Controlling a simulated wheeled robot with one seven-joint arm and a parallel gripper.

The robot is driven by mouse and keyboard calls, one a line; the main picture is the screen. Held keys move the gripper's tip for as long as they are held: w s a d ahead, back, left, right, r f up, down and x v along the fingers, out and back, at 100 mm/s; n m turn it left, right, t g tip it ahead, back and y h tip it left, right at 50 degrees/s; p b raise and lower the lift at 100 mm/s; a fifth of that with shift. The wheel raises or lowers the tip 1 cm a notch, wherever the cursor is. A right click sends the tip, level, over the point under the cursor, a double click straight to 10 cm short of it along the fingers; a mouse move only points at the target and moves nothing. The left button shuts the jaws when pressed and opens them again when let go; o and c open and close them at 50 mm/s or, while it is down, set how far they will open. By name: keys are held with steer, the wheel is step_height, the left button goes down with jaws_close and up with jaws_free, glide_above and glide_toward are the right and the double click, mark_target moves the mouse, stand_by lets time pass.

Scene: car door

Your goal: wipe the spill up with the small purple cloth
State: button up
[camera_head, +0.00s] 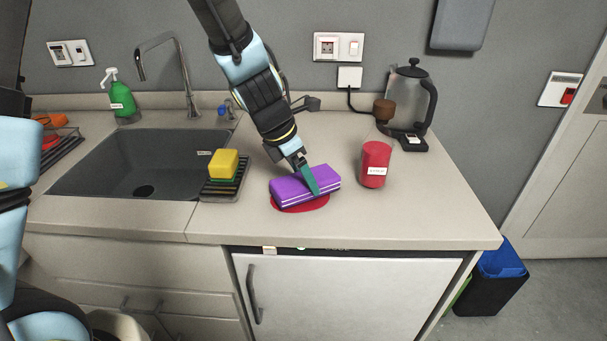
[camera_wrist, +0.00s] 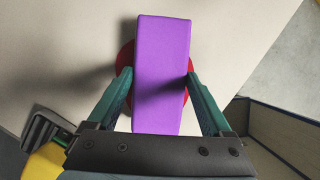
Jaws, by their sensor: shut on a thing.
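The purple cloth (camera_head: 295,188) is a thick folded block with pale layer lines. In the wrist view the cloth (camera_wrist: 162,75) lies lengthwise between the two fingers of my gripper (camera_wrist: 160,82). The red spill (camera_head: 302,207) is a round patch on the counter. The cloth is over it and hides most of it; red shows along the front edge and, in the wrist view, on both sides (camera_wrist: 126,58). I cannot tell whether the cloth touches the counter.
A red canister (camera_head: 375,164) stands right of the cloth, with a glass kettle (camera_head: 410,95) behind it. A yellow sponge (camera_head: 223,164) sits on a dark rack (camera_head: 226,184) at the left, beside the sink (camera_head: 130,163). The counter (camera_head: 420,205) is clear at front right.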

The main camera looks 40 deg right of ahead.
steer(key=shift+f, duration=0.4)
stand_by(0.9)
steer(key=shift+w+a+b, duration=0.5)
steer(key=shift+w+a, duration=0.15)
steer(key=shift+a, duration=0.1)
stand_by(0.9)
steer(key=shift+s+d+p, duration=0.65)
steer(key=shift+d+p, duration=0.1)
steer(key=shift+p, duration=0.05)
stand_by(3.3)
steer(key=shift+w+a, duration=0.5)
steer(key=shift+a, duration=0.1)
stand_by(0.4)
